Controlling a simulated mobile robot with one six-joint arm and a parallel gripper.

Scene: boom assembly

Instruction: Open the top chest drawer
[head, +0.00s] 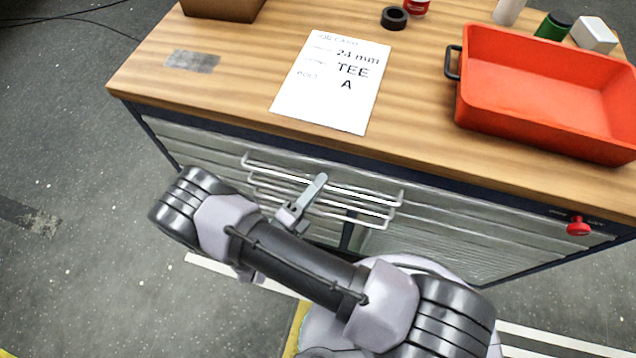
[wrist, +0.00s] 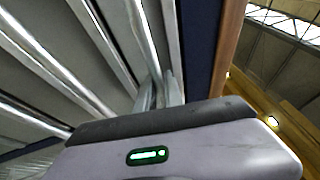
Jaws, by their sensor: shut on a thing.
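The chest under the wooden worktop has a grey top drawer front (head: 205,143) just below the dark top edge. Its long metal bar handle (head: 365,190) is the uppermost of several stacked handles. The top drawer looks flush with the chest. My gripper (head: 319,183) reaches the middle of this handle and is shut on it. In the wrist view my gripper's fingers (wrist: 160,93) meet a metal bar close under the worktop edge. The exact contact is partly hidden by the gripper body.
On the worktop (head: 240,95) lie a job card (head: 333,105), a red tray (head: 545,100), a black tape roll (head: 394,18) and a grey plate (head: 192,61). A red knob (head: 578,226) sits on the chest's right front. Open floor (head: 70,150) lies to the left.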

